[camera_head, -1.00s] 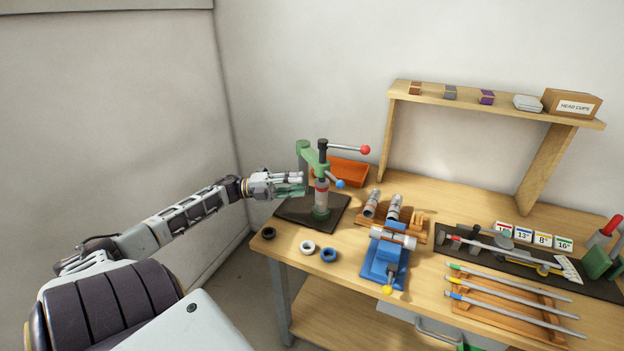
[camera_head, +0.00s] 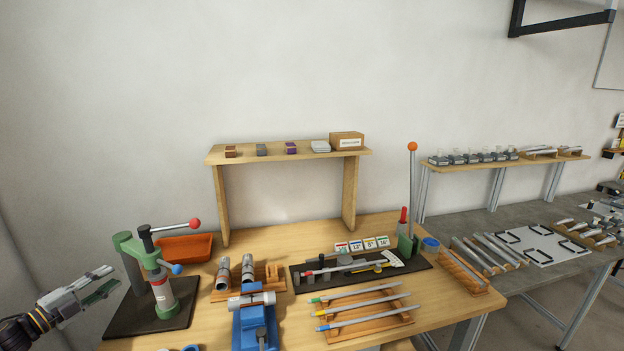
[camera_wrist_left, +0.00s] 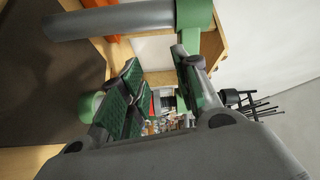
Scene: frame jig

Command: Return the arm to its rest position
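My left gripper (camera_head: 113,277) is at the lower left of the head view, just left of the green arbor press (camera_head: 128,247). Its fingers, with green pads, are apart with nothing between them. The left wrist view also shows the open fingers (camera_wrist_left: 156,66), with green and grey press parts near the top. The press stands on a dark mat (camera_head: 120,318) and has a red-knobbed lever. A grey and red cylinder (camera_head: 163,292) stands upright in it. My right gripper is not in view.
An orange bin (camera_head: 185,248) sits behind the press. A blue vise (camera_head: 250,328) holds a metal tube in front of a wooden rack. Rods lie on a wooden holder (camera_head: 372,322). A small shelf (camera_head: 290,155) stands at the back. A grey table (camera_head: 545,275) is at right.

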